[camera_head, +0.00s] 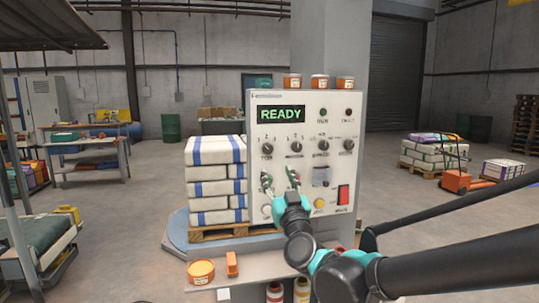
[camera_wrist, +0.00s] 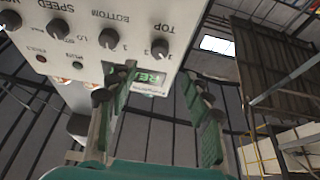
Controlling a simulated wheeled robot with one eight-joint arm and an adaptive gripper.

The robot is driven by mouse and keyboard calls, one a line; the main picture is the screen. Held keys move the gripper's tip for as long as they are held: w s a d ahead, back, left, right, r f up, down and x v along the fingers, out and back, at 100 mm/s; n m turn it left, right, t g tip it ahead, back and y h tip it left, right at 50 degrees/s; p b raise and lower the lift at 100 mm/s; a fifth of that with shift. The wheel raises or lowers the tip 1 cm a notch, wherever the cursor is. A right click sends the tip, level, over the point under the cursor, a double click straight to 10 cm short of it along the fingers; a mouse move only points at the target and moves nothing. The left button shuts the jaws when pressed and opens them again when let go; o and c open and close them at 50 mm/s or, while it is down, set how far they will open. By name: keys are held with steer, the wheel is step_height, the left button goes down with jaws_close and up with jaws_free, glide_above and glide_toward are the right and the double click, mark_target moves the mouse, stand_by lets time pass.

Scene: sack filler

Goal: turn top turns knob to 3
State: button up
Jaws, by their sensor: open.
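The top turns knob (camera_head: 267,148) is a dark round knob at the upper left of the pale control panel (camera_head: 335,105), under the green READY display (camera_head: 281,114). In the wrist view the panel appears upside down, with the knob (camera_wrist: 160,48) beside the word TOP. Its setting is too small to read surely. My gripper (camera_head: 280,178) is open and empty, below the top row of knobs in the head view. In the wrist view its green-padded fingers (camera_wrist: 157,74) stand apart, with the knob seen between and beyond their tips. No contact with the knob shows.
The bottom knob (camera_head: 296,146) and speed knob (camera_head: 322,146) sit close to the right in the same row. A red switch (camera_head: 343,194) and yellow button (camera_head: 319,203) are lower on the panel. Stacked white sacks (camera_head: 213,180) stand left of it. Orange-lidded jars (camera_head: 292,81) stand on top.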

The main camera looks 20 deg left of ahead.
mark_target(269, 150)
steer(key=x, duration=1)
steer(key=shift+w+a, duration=0.2)
steer(key=shift+c, duration=0.2)
jaws_close()
